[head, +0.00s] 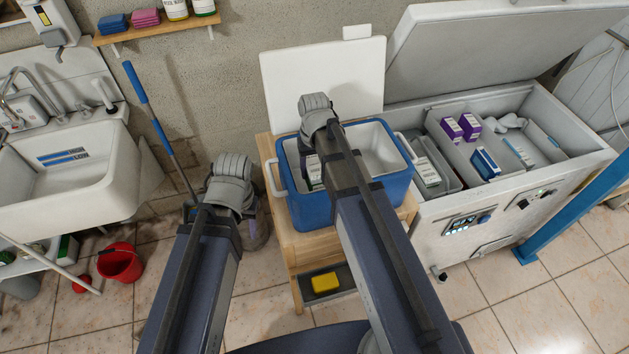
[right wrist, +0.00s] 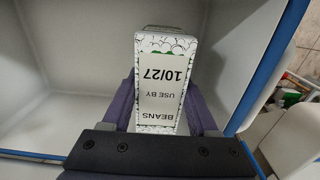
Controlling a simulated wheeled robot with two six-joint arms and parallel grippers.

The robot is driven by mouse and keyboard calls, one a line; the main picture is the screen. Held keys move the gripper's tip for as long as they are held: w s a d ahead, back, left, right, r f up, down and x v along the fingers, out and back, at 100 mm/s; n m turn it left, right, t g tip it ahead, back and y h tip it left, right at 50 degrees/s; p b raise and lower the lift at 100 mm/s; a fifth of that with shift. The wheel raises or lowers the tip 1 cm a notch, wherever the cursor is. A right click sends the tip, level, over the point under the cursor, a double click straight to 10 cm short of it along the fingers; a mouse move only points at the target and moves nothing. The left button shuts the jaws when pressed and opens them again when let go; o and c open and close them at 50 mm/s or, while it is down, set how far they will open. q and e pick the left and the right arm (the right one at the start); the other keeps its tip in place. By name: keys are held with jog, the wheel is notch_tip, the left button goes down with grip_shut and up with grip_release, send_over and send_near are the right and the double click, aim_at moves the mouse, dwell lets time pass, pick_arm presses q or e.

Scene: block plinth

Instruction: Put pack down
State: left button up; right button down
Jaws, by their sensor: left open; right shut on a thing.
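In the head view, the pack (head: 314,173) shows partly beside my right arm. I cannot tell whether it touches the box floor. My left gripper (head: 256,228) is open, low beside the wooden stand, mostly hidden behind its wrist.
The cool box stands on a wooden stand (head: 290,240) with its white lid (head: 325,80) raised. On the right is an open chest freezer (head: 510,220) holding purple, blue and white packs. A sink (head: 80,165), a red bucket (head: 121,263) and a blue-handled pole (head: 150,105) are on the left.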

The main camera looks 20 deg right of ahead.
jog(key=shift+f+b, duration=1.75)
jog(key=shift+b, duration=0.05)
jog(key=shift+f, duration=0.15)
jog(key=shift+f, duration=0.15)
jog(key=shift+c, duration=0.8)
grip_release()
jog(key=shift+r, duration=0.2)
notch_tip(320, 180, up, 12)
jog(key=p, duration=1.2)
jog(key=shift+r, duration=0.15)
jog(key=s+a+n, duration=0.1)
jog(key=s+a, duration=0.4)
jog(key=s, duration=0.2)
jog(key=s+a+n+h, duration=0.1)
jog(key=s+a+n, duration=0.1)
jog(key=s+a, duration=0.3)
jog(key=shift+s, duration=1.2)
